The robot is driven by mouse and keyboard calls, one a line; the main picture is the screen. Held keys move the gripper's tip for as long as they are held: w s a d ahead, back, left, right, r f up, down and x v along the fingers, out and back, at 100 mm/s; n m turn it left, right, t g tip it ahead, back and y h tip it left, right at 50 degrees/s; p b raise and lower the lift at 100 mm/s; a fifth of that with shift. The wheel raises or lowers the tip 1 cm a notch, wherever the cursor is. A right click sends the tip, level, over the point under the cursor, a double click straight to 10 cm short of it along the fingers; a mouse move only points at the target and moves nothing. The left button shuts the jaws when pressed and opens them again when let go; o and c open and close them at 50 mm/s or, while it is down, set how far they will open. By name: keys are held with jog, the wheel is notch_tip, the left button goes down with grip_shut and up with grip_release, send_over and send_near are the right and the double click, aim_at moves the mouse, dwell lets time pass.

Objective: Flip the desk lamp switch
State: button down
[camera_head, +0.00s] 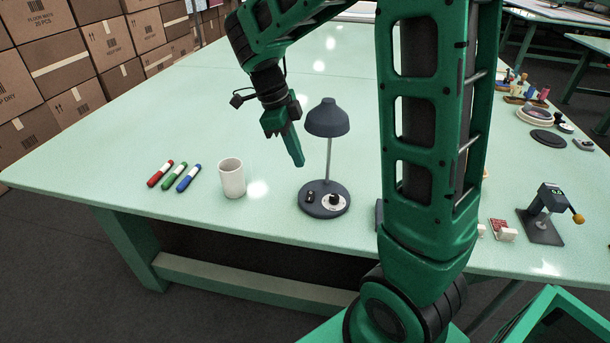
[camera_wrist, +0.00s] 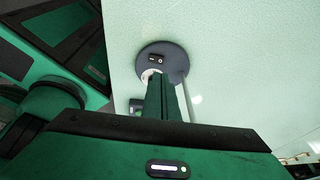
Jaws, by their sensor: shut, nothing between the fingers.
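The desk lamp (camera_head: 328,119) is dark grey and stands upright on the pale green table, with a round base (camera_head: 323,199). On the base sit a small dark rocker switch (camera_head: 310,196) at the left and a dark knob on a white dial (camera_head: 334,200) at the right. My gripper (camera_head: 299,163) is shut and empty, pointing down above the table, behind and left of the base and left of the lamp's stem. In the wrist view the switch (camera_wrist: 156,58) shows beyond the fingertips, and the fingers hide part of the base and dial. I see no contact with the lamp.
A small dark device with an orange knob (camera_head: 547,205) is at the right. The table (camera_head: 120,140) is clear behind the mug. Stacked cartons (camera_head: 108,40) line the left.

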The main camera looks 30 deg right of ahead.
aim_at(312, 193)
jog(key=x, duration=1)
jog(key=shift+r, duration=0.1)
